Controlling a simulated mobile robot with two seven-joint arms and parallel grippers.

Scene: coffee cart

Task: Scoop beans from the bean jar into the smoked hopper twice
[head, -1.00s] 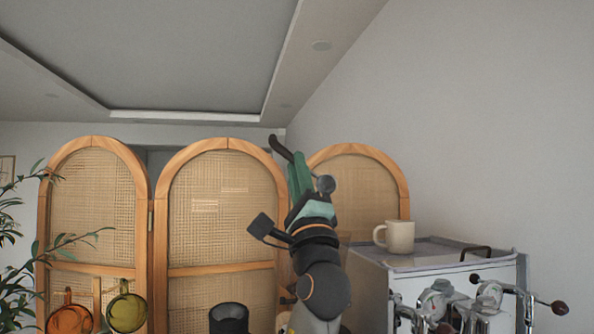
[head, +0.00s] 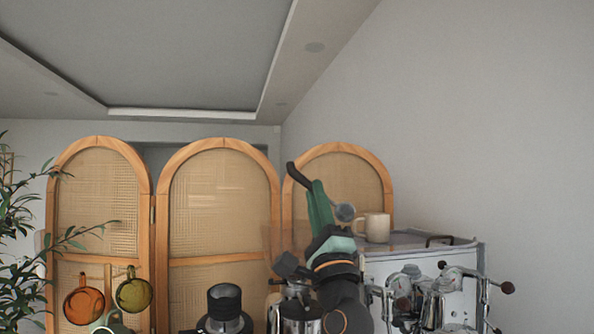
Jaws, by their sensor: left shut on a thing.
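My left gripper (head: 322,207), with green fingers, is raised in front of the rattan screen, left of the espresso machine. It is shut on a scoop; its dark handle (head: 297,173) sticks up and to the left. A small grey rounded part (head: 345,212) shows at the right of the fingers; I cannot tell if it is the scoop's bowl or if it holds beans. A faint see-through brownish shape, perhaps the smoked hopper (head: 277,240), shows left of my wrist, partly hidden by it. I cannot make out the bean jar. My right gripper is not in view.
The espresso machine (head: 462,258) stands at the right, with a cream mug (head: 377,228) on top close to my gripper. A black cylinder (head: 224,302) stands at lower middle. Orange (head: 84,304) and green (head: 134,294) cups hang at left beside a plant (head: 20,225).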

